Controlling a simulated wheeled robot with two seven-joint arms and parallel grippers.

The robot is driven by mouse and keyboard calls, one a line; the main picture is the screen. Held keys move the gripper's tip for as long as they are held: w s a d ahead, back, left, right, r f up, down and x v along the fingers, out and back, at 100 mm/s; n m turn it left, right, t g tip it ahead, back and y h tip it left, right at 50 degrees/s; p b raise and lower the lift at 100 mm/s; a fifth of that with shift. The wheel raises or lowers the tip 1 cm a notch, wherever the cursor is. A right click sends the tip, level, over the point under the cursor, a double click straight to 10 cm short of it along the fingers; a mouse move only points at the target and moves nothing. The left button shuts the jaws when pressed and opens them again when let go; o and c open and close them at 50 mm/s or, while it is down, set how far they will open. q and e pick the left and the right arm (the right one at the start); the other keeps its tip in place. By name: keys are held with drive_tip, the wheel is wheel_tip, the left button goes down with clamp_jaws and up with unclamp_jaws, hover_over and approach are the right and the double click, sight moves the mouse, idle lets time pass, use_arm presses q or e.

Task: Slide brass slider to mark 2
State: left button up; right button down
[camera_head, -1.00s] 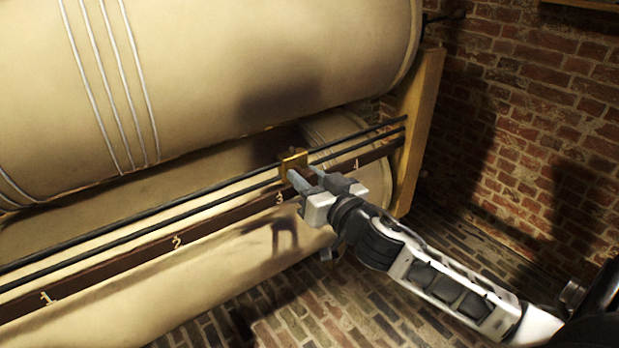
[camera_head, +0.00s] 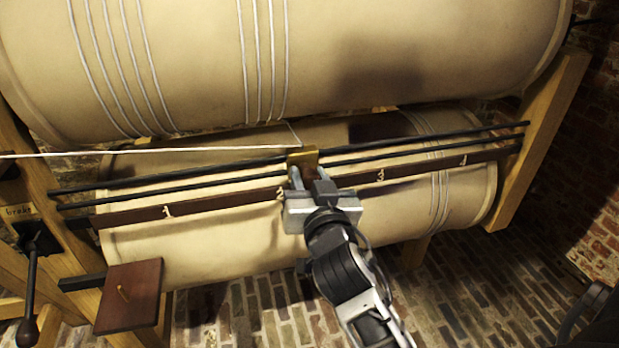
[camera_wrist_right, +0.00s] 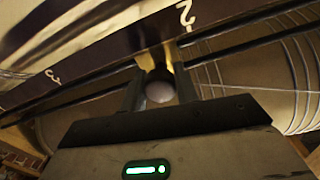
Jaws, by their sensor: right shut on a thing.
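The brass slider (camera_head: 303,157) sits on two dark parallel rods in front of the large cream drums. My right gripper (camera_head: 303,180) reaches up from below and is shut on the slider's front part. In the right wrist view, the fingers flank a round pale knob (camera_wrist_right: 160,92) with brass (camera_wrist_right: 170,58) behind it. My left gripper is not in view.
A pale cord (camera_head: 150,153) runs from the left to the slider. A brake lever (camera_head: 31,280) and a brown panel (camera_head: 128,297) stand at lower left. A wooden post (camera_head: 535,140) bounds the rods at right. The upper drum (camera_head: 340,60) hangs close above.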

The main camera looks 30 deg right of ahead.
idle(0.3)
drive_tip(key=c, duration=1.1)
unclamp_jaws()
drive_tip(key=shift+o, duration=0.2)
drive_tip(key=shift+d, duration=0.1)
